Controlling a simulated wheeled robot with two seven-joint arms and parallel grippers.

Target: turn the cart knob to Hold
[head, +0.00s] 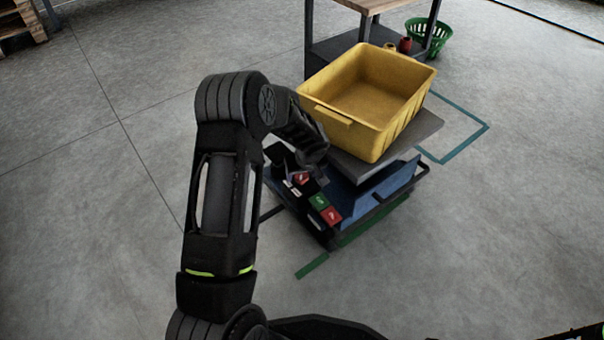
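The blue cart (395,184) stands right of centre, with a dark control panel along its near left edge. The panel carries a green button (318,202), a red button (331,216) and a small red part with a white mark (300,178). I cannot tell whether that red part is the knob, and its setting is not readable. My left arm reaches in from the lower left and bends down to the panel. My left gripper (306,173) is at the panel's far end, close to the red part. Its fingers are partly hidden and dark, so contact and opening are unclear. My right gripper is out of view.
A yellow bin (390,72) sits on the cart's grey top plate (428,128). Behind it stand a shelf table (333,48) and a green basket (430,38). A wooden pallet (22,22) is at the far left. The concrete floor around is mostly clear.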

